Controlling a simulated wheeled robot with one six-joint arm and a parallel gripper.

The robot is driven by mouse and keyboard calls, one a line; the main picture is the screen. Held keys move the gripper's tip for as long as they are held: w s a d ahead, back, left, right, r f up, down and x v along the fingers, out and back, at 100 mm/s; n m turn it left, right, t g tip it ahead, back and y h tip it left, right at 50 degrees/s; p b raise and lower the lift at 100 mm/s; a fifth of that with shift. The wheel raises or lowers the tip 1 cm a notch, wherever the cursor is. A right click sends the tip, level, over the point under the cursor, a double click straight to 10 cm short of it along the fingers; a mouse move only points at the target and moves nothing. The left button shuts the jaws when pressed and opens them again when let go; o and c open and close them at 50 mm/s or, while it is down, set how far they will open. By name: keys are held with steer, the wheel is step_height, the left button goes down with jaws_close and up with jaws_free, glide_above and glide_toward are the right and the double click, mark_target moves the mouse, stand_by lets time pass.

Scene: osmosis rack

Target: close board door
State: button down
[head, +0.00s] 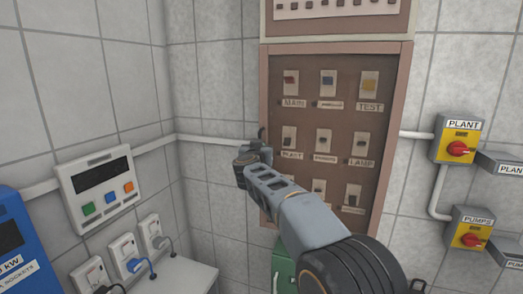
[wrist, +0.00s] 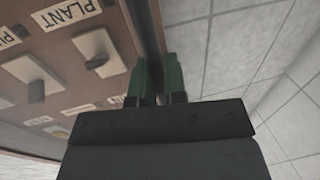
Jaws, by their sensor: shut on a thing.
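The board (head: 333,120) is a brown panel with several labelled switches in a pinkish frame on the back wall. Its face looks roughly in line with the frame; I cannot tell whether a gap is left. My gripper (head: 262,142) is at the left edge of the board, about mid-height. In the wrist view the green fingers of my gripper (wrist: 159,82) are shut on a dark upright edge of the board door (wrist: 150,35), with the switch panel to their left. Whether this is a handle or the door's rim is unclear. My arm hides the board's lower part.
A grey controller (head: 96,186) with coloured buttons hangs on the left wall above several plugged sockets (head: 125,255). Yellow PLANT (head: 460,138) and PUMPS (head: 470,230) switches with red knobs are right of the board.

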steer(key=shift+r, duration=0.35)
steer(key=c, duration=1.6)
jaws_free()
steer(key=shift+o, duration=0.7)
steer(key=shift+w+d+f, duration=0.1)
steer(key=shift+w+f, duration=0.15)
steer(key=shift+w, duration=0.1)
steer(key=shift+s, duration=0.4)
steer(key=b+v, duration=0.3)
steer(key=v, duration=1)
steer(key=shift+f, duration=0.1)
